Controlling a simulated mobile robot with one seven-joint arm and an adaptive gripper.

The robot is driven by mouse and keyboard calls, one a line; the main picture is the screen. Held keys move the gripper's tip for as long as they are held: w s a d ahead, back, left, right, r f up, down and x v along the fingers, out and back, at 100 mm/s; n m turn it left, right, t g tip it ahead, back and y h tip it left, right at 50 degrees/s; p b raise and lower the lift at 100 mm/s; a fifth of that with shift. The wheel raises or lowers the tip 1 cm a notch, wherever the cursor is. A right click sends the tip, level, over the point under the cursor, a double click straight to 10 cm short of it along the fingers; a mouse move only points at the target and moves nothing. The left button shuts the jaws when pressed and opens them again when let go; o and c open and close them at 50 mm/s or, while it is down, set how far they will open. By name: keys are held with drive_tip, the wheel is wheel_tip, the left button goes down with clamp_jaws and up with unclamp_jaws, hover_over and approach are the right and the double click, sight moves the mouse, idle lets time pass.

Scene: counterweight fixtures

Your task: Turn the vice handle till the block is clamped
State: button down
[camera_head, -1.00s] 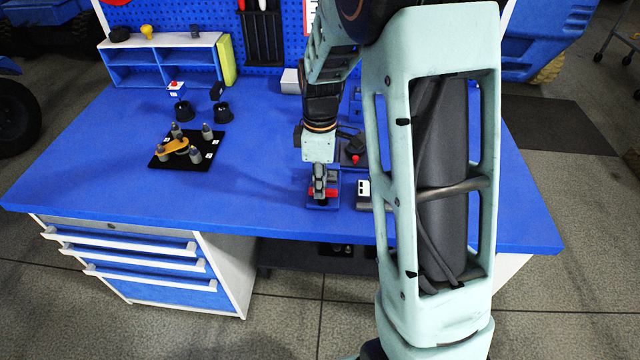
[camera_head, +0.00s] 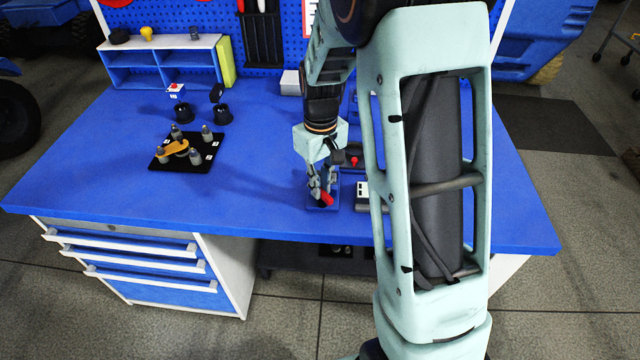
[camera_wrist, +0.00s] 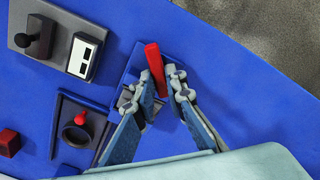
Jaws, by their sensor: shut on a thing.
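The red vice handle (camera_head: 327,198) is a bar over a small blue-based vice (camera_head: 312,207) near the table's front edge. In the wrist view the handle (camera_wrist: 154,66) sits between the fingers of my gripper (camera_wrist: 160,82), its free end pointing away from them. My gripper (camera_head: 321,192) is shut on the handle from above. Grey parts of the vice (camera_wrist: 126,97) show beside the left finger. My fingers hide most of the vice. I cannot make out the block or whether it touches the jaws.
A black plate (camera_head: 185,157) with grey posts and an orange lever is at left. Beside the vice are a white-faced box (camera_wrist: 82,57), a grey plate with a black knob (camera_wrist: 35,37), and a fixture with a red knob (camera_wrist: 80,125). The table's front edge is close.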

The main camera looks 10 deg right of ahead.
sight(323, 190)
drive_tip(key=m, duration=0.5)
drive_tip(key=shift+w+d+m+p, duration=0.1)
drive_tip(key=shift+d+m+p, duration=0.05)
drive_tip(key=shift+m+p, duration=0.2)
drive_tip(key=m+p, duration=0.1)
drive_tip(key=m, duration=0.4)
drive_tip(key=shift+d, duration=0.15)
drive_tip(key=shift+d, duration=0.1)
idle(0.6)
drive_tip(key=c, duration=2.2)
unclamp_jaws()
drive_tip(key=shift+c, duration=0.2)
wheel_tip(323, 190, up, 12)
drive_tip(key=p, duration=0.9)
drive_tip(key=shift+r, duration=0.2)
